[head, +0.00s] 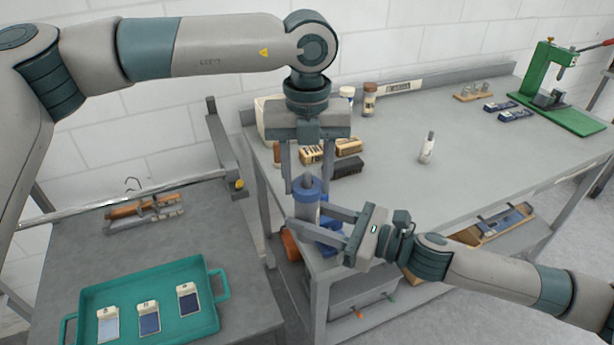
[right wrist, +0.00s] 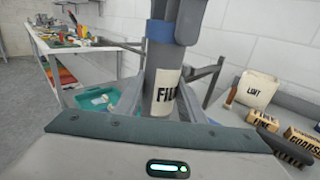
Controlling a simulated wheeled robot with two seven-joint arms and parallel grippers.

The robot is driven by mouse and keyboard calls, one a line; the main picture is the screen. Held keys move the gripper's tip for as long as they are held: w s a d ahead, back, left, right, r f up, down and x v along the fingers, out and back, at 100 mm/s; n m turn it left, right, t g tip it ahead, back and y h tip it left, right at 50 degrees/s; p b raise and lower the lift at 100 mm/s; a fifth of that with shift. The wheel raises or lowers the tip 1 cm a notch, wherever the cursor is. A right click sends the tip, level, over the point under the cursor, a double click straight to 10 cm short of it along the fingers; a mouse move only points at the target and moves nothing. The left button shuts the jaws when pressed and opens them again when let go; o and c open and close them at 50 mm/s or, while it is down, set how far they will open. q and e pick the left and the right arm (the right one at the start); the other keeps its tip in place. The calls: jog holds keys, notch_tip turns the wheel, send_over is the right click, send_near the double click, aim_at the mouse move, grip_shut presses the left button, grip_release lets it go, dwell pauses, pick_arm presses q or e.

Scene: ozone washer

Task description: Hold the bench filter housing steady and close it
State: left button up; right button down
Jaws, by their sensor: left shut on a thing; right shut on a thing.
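The filter housing (head: 306,213) stands upright at the near left corner of the grey bench, with a grey body and a blue cap (head: 304,194). A label beginning "FIL" shows on the housing in the right wrist view (right wrist: 163,95). The cap sits on the body; whether it is fully closed I cannot tell. My left gripper (head: 305,184) points down from above and is shut on the cap, hiding part of it. My right gripper (head: 318,222) comes in from the right and is shut on the body. Its fingers flank the body in the right wrist view.
Brushes and boxes (head: 348,147) lie behind the housing. A green press (head: 552,90) is at the far right. A teal tray (head: 165,262) with packets lies on the left table. The bench's middle is mostly clear.

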pick_arm(q)
jog(key=m, duration=0.4)
jog(key=shift+m, duration=0.4)
jog(key=m, duration=0.2)
jog(key=shift+m, duration=0.4)
jog(key=m, duration=1.9)
jog(key=o, duration=1.2)
jog(key=shift+c, duration=0.2)
jog(key=shift+r, duration=0.1)
